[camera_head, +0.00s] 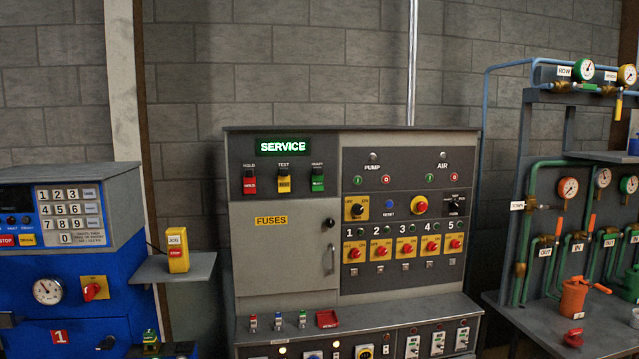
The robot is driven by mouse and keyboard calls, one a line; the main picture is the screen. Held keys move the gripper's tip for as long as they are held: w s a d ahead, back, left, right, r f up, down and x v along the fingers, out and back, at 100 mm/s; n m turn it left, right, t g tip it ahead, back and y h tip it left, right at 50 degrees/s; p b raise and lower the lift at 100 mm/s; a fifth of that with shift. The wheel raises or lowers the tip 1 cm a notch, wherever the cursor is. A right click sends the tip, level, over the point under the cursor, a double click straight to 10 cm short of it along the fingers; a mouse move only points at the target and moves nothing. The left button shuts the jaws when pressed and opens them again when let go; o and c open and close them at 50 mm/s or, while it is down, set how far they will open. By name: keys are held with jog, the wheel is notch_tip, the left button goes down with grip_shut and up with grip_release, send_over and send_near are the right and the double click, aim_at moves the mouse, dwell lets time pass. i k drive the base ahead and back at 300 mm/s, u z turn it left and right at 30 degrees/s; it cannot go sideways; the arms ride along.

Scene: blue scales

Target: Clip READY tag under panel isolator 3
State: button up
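The grey panel (280,218) stands in the middle, with a lit SERVICE sign at its top. The green READY tag (317,183) hangs under its label at the upper left of the panel, right of the yellow TEST tag (284,184) and the red HOLD tag (250,186). Isolator 3 (407,248) is a red knob on a yellow plate, third in a numbered row of five. A small pale clip (405,267) sits just under it; I see no tag there. My gripper is not in view.
A FUSES door (280,265) with a handle is left of the isolators. A ledge (360,318) juts out below, with small switches and a red tray (327,319). A blue machine (75,290) stands left, a pipe rack (525,180) right.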

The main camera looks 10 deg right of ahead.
aim_at(317, 178)
jog(key=u, duration=0.4)
jog(key=i, duration=0.95)
jog(key=u, duration=0.65)
jog(key=k, duration=0.85)
jog(key=u, duration=0.15)
jog(key=i, duration=0.95)
jog(key=z, duration=0.1)
